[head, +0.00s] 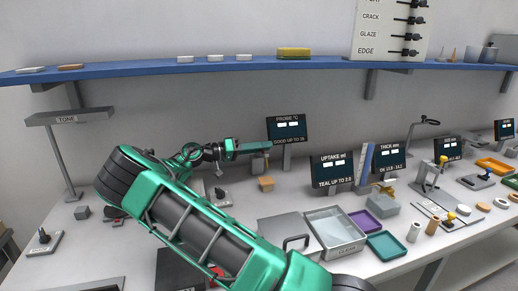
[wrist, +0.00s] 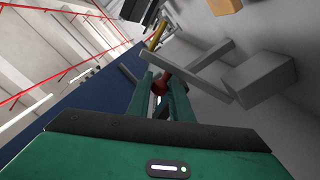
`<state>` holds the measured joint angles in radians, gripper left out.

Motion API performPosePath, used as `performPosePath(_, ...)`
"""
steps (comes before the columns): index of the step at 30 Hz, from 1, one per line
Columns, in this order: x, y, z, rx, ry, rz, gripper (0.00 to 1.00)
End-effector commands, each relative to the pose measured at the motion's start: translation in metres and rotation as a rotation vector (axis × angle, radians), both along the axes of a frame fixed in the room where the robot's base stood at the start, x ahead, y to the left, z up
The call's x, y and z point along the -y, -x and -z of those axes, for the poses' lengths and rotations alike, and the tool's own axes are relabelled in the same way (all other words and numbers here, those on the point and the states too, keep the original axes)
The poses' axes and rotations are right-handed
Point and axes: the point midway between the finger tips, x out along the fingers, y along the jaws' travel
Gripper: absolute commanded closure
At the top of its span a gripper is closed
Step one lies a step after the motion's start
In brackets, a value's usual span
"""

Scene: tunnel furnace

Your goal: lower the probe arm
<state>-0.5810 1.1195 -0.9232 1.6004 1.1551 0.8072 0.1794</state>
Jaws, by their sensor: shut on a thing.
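My gripper (head: 262,146) is stretched out in front of the PROBE °C display, above the bench. In the wrist view its two green fingers (wrist: 164,92) close around a small red knob (wrist: 160,84). The knob appears to belong to the probe arm, a grey bar (wrist: 203,66) running beside the fingertips, with a grey block (wrist: 262,78) close by. In the head view my gripper largely hides the probe arm; a grey block (head: 259,163) shows just under the fingers. I cannot tell the bar's exact tilt.
The PROBE °C display (head: 287,128) stands right behind my gripper. A tan block (head: 266,183) lies on the bench below. A blue shelf (head: 150,69) runs along the wall above.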

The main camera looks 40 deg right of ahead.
Motion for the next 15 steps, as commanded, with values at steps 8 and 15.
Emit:
performPosePath(8,-0.0009,-0.0020,0.0027,-0.004,-0.006,-0.006,0.64)
performPosePath(15,0.0000,-0.0008,0.0010,-0.001,-0.003,-0.002,0.64)
